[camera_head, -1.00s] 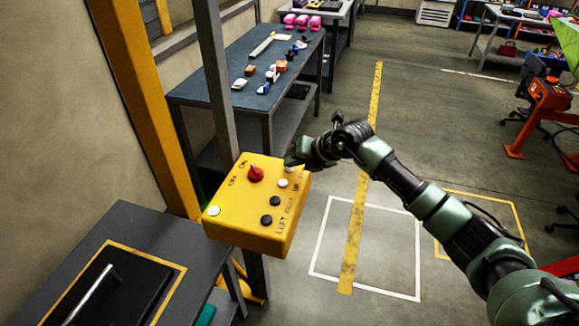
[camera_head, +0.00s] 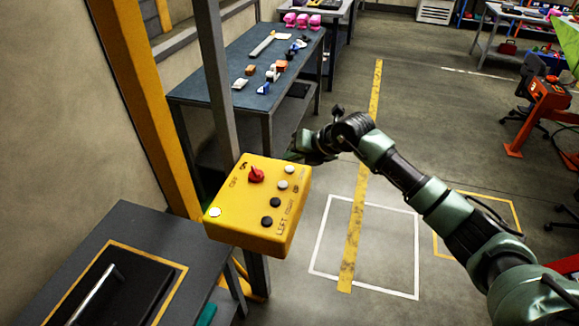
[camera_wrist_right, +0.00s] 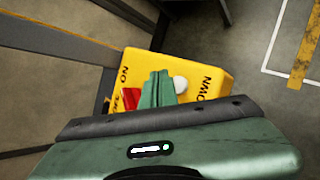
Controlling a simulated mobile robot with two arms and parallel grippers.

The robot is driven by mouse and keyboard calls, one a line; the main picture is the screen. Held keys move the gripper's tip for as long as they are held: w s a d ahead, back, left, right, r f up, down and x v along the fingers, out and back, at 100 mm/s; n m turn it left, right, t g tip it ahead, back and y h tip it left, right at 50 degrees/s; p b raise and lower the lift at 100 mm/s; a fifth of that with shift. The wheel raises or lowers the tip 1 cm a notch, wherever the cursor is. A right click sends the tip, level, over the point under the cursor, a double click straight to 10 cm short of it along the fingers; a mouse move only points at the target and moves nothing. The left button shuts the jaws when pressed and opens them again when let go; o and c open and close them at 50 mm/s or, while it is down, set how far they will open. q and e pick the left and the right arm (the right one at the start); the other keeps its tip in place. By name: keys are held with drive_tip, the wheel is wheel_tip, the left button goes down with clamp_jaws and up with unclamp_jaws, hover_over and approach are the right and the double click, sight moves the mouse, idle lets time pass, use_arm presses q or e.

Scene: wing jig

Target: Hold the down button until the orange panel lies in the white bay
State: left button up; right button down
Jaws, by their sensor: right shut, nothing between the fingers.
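The yellow control box (camera_head: 250,232) hangs on a grey post. It carries a red rotary switch (camera_head: 256,174), white buttons and black buttons. The far white button, the down button (camera_head: 290,170), is uncovered in the head view; in the right wrist view the white button (camera_wrist_right: 181,84) sits beside the lettering "DOWN". My right gripper (camera_head: 294,155) is shut and empty at the box's far edge, apart from the button in the head view. Its green fingers (camera_wrist_right: 157,88) cover part of the box in the wrist view. The white bay outline (camera_head: 416,250) on the floor is empty. I see no orange panel. My left gripper is out of view.
A dark bench (camera_head: 150,222) stands at the lower left. A blue-topped table (camera_head: 215,75) with small items is behind the box. A yellow floor stripe (camera_head: 362,190) crosses the bay.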

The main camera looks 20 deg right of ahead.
sight(292, 170)
wheel_tip(292, 170, up, 4)
drive_tip(key=shift+r+p, duration=0.1)
drive_tip(key=shift+p, duration=1)
